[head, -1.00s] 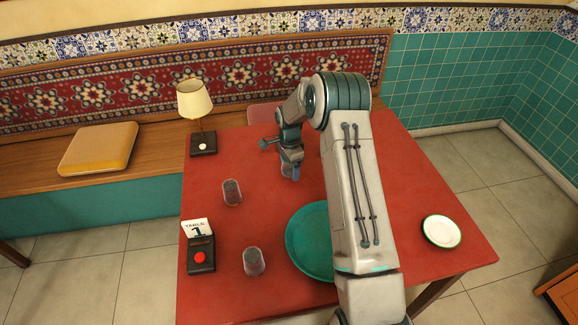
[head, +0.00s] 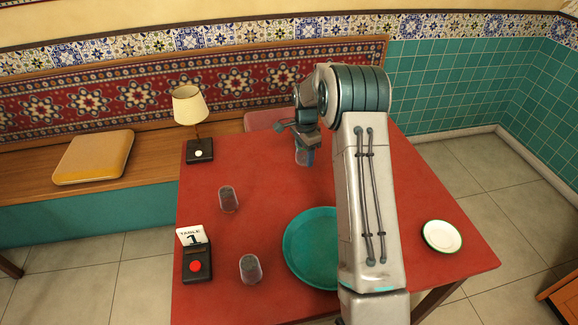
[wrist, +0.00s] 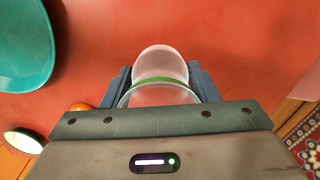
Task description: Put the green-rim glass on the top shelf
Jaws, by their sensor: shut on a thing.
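The green-rim glass (wrist: 161,68) is between the two fingers of my gripper (wrist: 162,80) in the wrist view, with its green band near the fingers. My gripper is shut on it. In the head view my gripper (head: 305,148) is over the far part of the red table, and the glass (head: 303,157) shows only in part below it. Whether the glass touches the table is hard to tell. No shelf can be made out in these frames.
Two other glasses stand on the left of the table, one farther back (head: 229,199) and one nearer (head: 250,268). A teal tray (head: 305,262) lies near the middle, partly behind my arm. A white plate (head: 442,236), a lamp (head: 190,108) and a table-number stand (head: 196,258) are also there.

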